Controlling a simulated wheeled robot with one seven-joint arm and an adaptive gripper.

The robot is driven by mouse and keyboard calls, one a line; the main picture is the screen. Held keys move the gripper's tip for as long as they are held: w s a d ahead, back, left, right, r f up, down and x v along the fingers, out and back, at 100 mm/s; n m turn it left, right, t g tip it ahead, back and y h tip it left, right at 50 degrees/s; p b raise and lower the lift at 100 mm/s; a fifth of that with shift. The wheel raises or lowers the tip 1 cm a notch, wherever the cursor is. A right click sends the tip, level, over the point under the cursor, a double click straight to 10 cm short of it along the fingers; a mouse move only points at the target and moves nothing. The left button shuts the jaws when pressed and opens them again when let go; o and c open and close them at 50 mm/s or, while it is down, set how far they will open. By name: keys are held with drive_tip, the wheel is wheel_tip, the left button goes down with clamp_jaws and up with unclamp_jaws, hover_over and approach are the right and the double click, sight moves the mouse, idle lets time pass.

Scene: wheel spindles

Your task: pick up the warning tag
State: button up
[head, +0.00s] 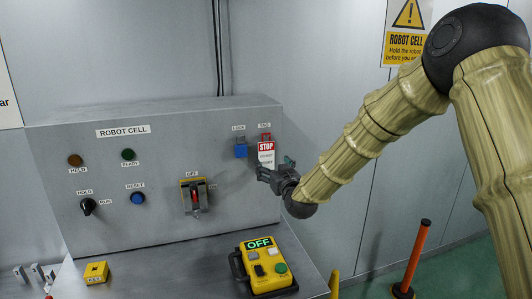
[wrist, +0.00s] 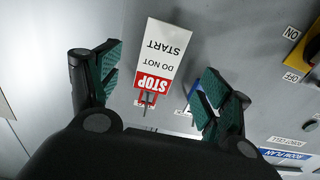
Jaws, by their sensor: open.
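The warning tag (head: 266,151) is a white card with a red STOP band. It hangs upright from a small red holder under the TAG label on the grey panel. In the wrist view the tag (wrist: 163,56) appears upside down, reading DO NOT START. My gripper (head: 270,172) is at the tag's lower part in the head view and covers some of it. In the wrist view my gripper (wrist: 158,82) is open, with one teal-padded finger on each side of the tag. I see space between the tag and both fingers.
A blue padlock (head: 241,150) hangs left of the tag under the LOCK label; it is partly behind the right finger in the wrist view. A switch (head: 194,197) is lower left. A yellow pendant (head: 264,266) and small yellow box (head: 96,272) rest on the ledge below.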

sight(267, 159)
drive_tip(key=shift+x, duration=1.05)
drive_tip(key=shift+w+r+p, duration=0.1)
drive_tip(key=shift+w+p, duration=0.2)
drive_tip(key=shift+p, duration=0.4)
drive_tip(key=shift+f+p+x, duration=0.15)
drive_tip(key=shift+p+x, duration=0.55)
drive_tip(key=shift+x, duration=0.4)
drive_tip(key=shift+f+p+x, duration=0.15)
drive_tip(key=shift+p+x, duration=0.5)
drive_tip(key=shift+x, duration=0.45)
drive_tip(key=shift+a, duration=0.1)
drive_tip(key=c, duration=1)
